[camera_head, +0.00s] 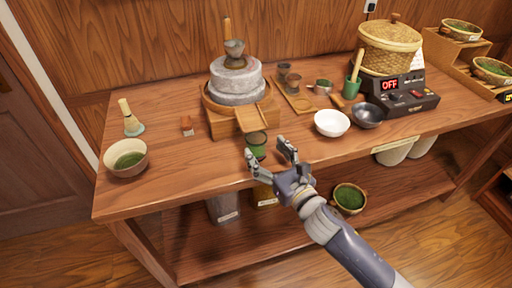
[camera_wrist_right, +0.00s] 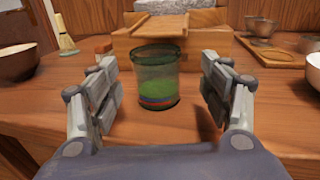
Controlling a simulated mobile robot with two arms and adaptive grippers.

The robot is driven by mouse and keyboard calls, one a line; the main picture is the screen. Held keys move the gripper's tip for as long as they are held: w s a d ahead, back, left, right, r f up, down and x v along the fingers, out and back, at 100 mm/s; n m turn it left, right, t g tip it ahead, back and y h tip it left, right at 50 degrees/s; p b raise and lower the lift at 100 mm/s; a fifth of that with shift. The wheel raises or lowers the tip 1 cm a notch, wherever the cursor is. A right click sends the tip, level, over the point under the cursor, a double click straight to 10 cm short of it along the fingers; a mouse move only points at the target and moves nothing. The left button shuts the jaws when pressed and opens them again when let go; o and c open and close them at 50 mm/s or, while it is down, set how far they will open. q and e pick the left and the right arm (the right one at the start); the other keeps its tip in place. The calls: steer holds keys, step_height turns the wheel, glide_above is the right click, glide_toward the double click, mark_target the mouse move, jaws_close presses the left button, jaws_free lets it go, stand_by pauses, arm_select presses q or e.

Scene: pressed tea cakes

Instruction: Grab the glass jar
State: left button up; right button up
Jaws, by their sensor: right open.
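The glass jar (camera_head: 256,143) stands upright near the front edge of the wooden table (camera_head: 180,165), just in front of the stone mill's wooden chute. It holds something green. In the right wrist view the jar (camera_wrist_right: 156,75) is centred ahead, between the two fingers and seemingly a little beyond their tips. My right gripper (camera_head: 268,154) is open and empty, reaching over the table's front edge, with the jar near its fingertips. In the head view a finger stands close to the jar; I cannot tell whether it touches. My left gripper is not in view.
The stone mill (camera_head: 236,80) stands right behind the jar. A white bowl (camera_head: 331,123) and a dark bowl (camera_head: 366,115) are to the right. A tea bowl (camera_head: 126,158) and a whisk (camera_head: 130,119) are at the left. The table left of the jar is mostly clear.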

mark_target(262, 148)
steer(key=x, duration=0.5)
steer(key=shift+s+a+p, duration=0.1)
steer(key=shift+a+p, duration=0.15)
steer(key=shift+p, duration=0.1)
steer(key=c, duration=1.2)
steer(key=shift+c, duration=0.7)
steer(key=shift+s+d+r, duration=0.1)
